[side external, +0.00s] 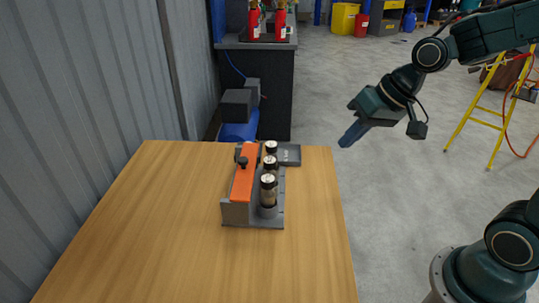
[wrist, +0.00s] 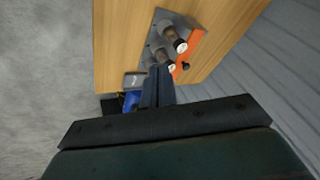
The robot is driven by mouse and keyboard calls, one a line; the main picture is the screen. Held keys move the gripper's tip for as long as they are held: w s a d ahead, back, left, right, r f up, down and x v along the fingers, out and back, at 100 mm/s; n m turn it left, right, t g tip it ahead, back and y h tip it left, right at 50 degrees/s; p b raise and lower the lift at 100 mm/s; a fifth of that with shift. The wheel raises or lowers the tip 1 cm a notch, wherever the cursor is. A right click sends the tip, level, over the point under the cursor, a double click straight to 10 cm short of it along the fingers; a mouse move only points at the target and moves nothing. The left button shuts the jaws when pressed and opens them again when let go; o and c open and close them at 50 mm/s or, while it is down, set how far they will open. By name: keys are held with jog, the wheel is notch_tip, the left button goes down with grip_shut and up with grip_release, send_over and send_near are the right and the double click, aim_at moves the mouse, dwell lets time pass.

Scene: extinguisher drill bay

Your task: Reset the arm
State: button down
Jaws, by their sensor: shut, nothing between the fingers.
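My gripper (side external: 350,134) is shut and empty in the side external view. It hangs in the air off the right edge of the wooden table (side external: 150,230), with its fingers pointing down and left. In the wrist view the shut fingers (wrist: 157,72) reach up from the bottom and overlap part of the fixture behind them. The fixture is a grey stand with an orange top (side external: 244,178) and a dark knob, on the far half of the table. My gripper is apart from all of these.
A small dark grey box (side external: 289,155) lies at the table's far edge beside the stand. A corrugated wall (side external: 80,120) runs along the left. A dark cabinet with red extinguishers (side external: 254,22) stands behind. A yellow ladder (side external: 490,105) is at the right. The near tabletop is clear.

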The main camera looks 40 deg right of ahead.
jog(key=s+d+r+n+h, duration=0.1)
jog(key=s+r, duration=0.1)
jog(key=s, duration=0.5)
jog(key=s+d+r+n+h, duration=0.1)
jog(key=s+r, duration=0.2)
jog(key=s, duration=0.4)
jog(key=shift+d+n+h, duration=0.15)
jog(key=shift+n+h, duration=0.15)
jog(key=shift+h, duration=0.1)
